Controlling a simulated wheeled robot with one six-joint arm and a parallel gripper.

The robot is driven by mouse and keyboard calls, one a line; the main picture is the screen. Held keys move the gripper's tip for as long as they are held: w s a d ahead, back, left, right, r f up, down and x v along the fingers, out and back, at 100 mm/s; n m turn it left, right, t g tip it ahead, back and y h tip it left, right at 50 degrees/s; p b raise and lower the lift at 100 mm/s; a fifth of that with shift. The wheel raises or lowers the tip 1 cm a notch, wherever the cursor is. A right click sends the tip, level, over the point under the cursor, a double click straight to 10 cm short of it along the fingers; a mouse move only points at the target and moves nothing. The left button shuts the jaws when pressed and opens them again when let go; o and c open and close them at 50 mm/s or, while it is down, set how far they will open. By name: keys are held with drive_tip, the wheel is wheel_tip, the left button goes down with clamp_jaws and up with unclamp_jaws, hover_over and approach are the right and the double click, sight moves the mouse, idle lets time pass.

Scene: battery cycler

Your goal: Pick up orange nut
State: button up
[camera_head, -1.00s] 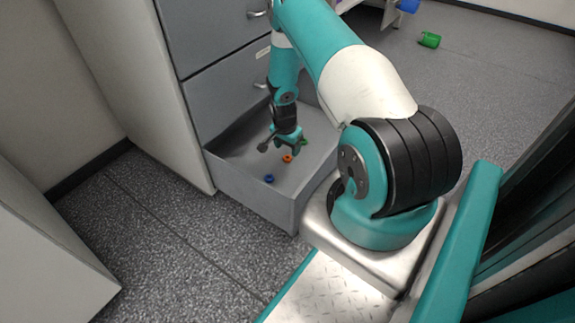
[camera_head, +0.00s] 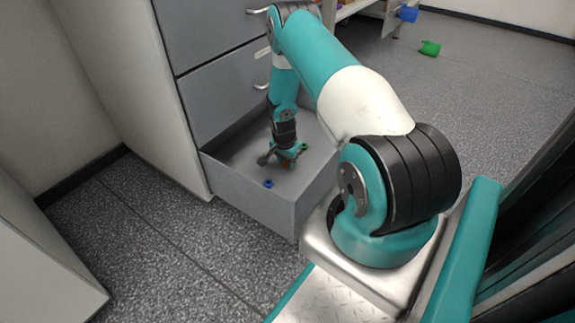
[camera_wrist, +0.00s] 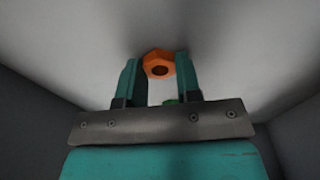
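The orange nut (camera_wrist: 158,63) lies on the drawer floor in the wrist view, at the tips of my gripper's two teal fingers. My gripper (camera_wrist: 157,65) points down into the drawer with its fingers apart, one on each side of the nut. I see no clear grip on it. In the head view my gripper (camera_head: 283,160) is low inside the open drawer and mostly hides the orange nut.
The open grey drawer (camera_head: 245,190) has walls around my gripper. A blue nut (camera_head: 268,183) lies near its front and a green nut (camera_head: 304,146) behind my gripper. A green part (camera_head: 430,48) lies on the floor.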

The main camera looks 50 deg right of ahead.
drive_tip(key=c, duration=0.4)
drive_tip(key=shift+o, duration=0.2)
drive_tip(key=shift+r, duration=0.1)
